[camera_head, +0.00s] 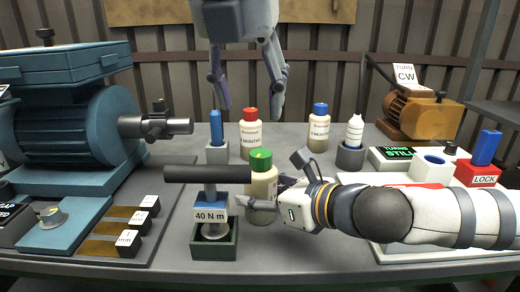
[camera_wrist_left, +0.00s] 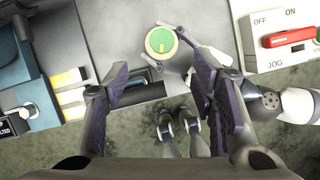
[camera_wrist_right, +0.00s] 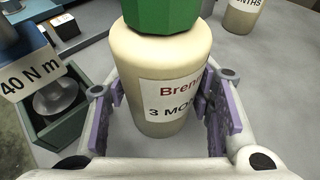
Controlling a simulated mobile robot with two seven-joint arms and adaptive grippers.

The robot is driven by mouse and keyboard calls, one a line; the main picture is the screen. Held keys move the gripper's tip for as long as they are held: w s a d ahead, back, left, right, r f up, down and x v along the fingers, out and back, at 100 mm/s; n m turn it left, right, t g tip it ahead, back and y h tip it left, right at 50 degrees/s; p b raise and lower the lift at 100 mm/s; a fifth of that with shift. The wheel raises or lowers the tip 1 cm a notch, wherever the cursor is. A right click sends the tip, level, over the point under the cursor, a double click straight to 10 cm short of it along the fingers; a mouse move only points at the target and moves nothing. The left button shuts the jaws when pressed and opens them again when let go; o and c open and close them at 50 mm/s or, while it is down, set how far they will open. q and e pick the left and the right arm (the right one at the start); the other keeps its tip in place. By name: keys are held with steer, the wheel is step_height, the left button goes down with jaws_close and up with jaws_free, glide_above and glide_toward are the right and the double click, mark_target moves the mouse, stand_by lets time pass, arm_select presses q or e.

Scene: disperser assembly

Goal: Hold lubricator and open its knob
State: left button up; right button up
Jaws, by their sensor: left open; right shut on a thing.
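The lubricator with the green knob is a cream bottle (camera_head: 264,187) standing upright on the table in front of me. Its green knob (camera_head: 260,160) faces up; from above it shows in the left wrist view (camera_wrist_left: 160,41). My right gripper (camera_wrist_right: 162,108) is shut around the bottle body, one finger on each side, below the knob. The bottle's label is partly visible in the right wrist view. My left gripper (camera_head: 250,108) is open and empty, pointing down above and behind the bottle. In its wrist view the knob lies beyond the fingertips, apart from them.
A torque tool (camera_head: 209,205) marked 40 N m stands in a green holder just left of the bottle. A red-capped bottle (camera_head: 250,134) and a blue-capped bottle (camera_head: 318,130) stand behind. A blue motor (camera_head: 75,130) fills the left side.

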mark_target(260, 154)
arm_select(q)
steer(key=shift+m, duration=0.4)
steer(key=x, duration=1.1)
steer(key=shift+d+f, duration=0.15)
steer(key=shift+f, duration=0.1)
